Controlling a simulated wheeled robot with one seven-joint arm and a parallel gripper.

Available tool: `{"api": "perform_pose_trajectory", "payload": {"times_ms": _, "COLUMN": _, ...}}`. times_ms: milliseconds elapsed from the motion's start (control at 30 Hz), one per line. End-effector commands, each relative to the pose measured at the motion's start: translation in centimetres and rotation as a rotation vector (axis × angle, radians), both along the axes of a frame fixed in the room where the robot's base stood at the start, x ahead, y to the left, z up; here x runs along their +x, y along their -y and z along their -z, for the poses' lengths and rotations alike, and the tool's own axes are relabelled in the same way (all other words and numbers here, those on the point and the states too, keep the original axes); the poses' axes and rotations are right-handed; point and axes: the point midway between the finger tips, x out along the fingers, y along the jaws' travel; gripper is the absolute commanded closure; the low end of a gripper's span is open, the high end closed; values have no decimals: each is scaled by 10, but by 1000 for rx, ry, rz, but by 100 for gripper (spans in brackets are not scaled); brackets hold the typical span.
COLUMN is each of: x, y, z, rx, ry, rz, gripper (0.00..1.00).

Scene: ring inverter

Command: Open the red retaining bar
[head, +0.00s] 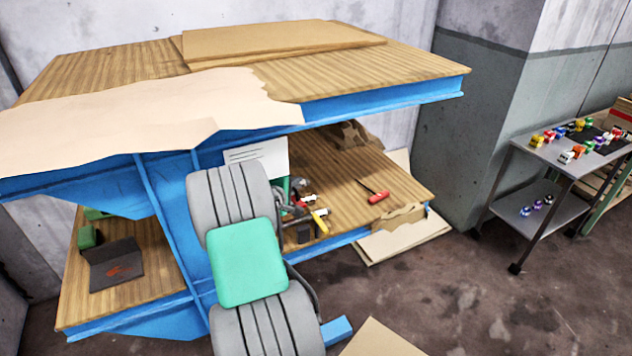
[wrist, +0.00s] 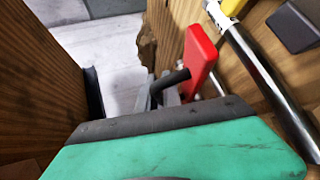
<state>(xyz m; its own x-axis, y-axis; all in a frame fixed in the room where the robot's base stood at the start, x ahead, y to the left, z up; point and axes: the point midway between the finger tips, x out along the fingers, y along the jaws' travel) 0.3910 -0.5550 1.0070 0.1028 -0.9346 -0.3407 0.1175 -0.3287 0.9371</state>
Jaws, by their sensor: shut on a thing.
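The red retaining bar (wrist: 200,62) stands out as a flat red piece near the middle of the wrist view, with a dark rod running into its side. My gripper (wrist: 172,90) is right at it, its jaws closed against the bar; the exact contact is partly hidden by my green wrist housing. In the head view, my gripper (head: 286,197) reaches onto the lower wooden shelf, behind my arm. A small red part (head: 303,201) shows beside it there. The rest of the mechanism is mostly hidden.
The blue-framed bench has a wooden top (head: 370,75) above the lower shelf (head: 345,170). A red-handled tool (head: 378,197) lies right of my gripper. A yellow-ended tool (head: 320,222) is close by; a metal rod (wrist: 268,88) crosses the wrist view's right side.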

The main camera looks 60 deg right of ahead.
Motion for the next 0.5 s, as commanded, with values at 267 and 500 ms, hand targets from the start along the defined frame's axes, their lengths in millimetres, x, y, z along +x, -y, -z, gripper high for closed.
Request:
{"api": "perform_pose_trajectory", "payload": {"times_ms": 267, "x": 16, "y": 3, "z": -27, "rx": 73, "ry": -102, "rz": -11, "gripper": 100}}
{"api": "perform_pose_trajectory", "payload": {"times_ms": 500, "x": 16, "y": 3, "z": -25, "rx": 76, "ry": -108, "rz": -11, "gripper": 100}}
